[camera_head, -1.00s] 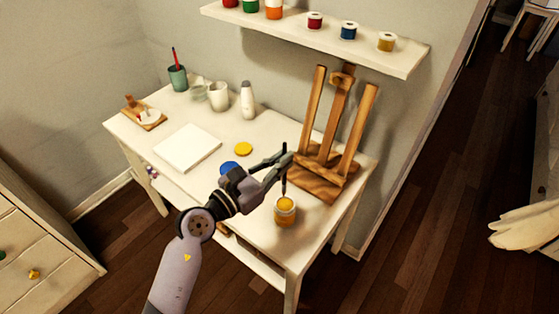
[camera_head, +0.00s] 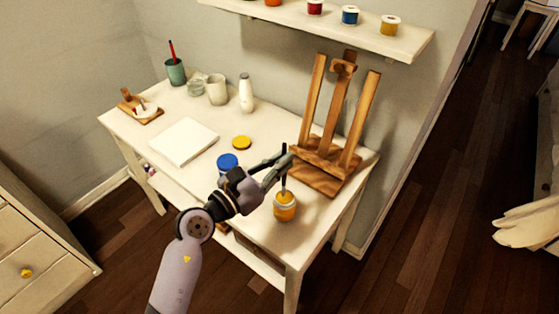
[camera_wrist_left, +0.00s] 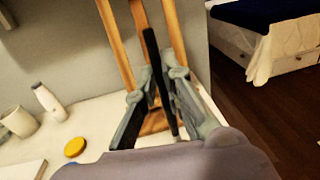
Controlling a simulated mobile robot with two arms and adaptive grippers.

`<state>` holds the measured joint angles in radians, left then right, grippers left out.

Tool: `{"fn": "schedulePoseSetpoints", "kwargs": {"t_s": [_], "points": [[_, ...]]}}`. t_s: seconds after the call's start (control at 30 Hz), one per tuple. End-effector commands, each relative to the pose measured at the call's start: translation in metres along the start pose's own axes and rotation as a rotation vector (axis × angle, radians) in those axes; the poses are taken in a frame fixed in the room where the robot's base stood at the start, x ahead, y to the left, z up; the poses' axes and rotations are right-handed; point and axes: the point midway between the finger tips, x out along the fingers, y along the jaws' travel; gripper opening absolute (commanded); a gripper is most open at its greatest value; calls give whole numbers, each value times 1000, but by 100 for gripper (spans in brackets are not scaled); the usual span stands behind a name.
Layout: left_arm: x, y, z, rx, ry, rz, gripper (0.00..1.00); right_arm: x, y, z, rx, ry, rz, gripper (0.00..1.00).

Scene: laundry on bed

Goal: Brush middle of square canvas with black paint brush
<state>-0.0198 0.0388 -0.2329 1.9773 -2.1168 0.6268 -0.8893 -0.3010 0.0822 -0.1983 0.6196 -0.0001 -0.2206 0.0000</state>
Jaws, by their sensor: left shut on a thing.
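The square canvas (camera_head: 184,141) lies flat and blank white on the left half of the white table. The black paint brush (camera_head: 284,182) is upright, its lower end at the mouth of an open jar of yellow paint (camera_head: 285,207). My left gripper (camera_head: 284,163) is shut on the brush's handle, above the jar. In the left wrist view the dark brush (camera_wrist_left: 154,62) stands between the fingers (camera_wrist_left: 157,98). Whether the brush tip touches the paint is hidden by the jar. My right gripper is not in view.
A wooden easel (camera_head: 334,130) stands at the table's right. A yellow lid (camera_head: 242,142) and blue jar (camera_head: 227,163) sit between canvas and gripper. Cups, a white bottle (camera_head: 246,94) and a wooden holder (camera_head: 139,108) line the back and left. A shelf (camera_head: 340,30) hangs above.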

Motion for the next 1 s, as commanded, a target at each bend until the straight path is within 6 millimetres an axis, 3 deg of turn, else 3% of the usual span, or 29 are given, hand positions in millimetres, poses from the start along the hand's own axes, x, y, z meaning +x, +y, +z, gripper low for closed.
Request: {"fn": "schedulePoseSetpoints", "kwargs": {"t_s": [1.0], "points": [[0,0,-5,0,0,0,0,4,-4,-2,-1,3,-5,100]]}}
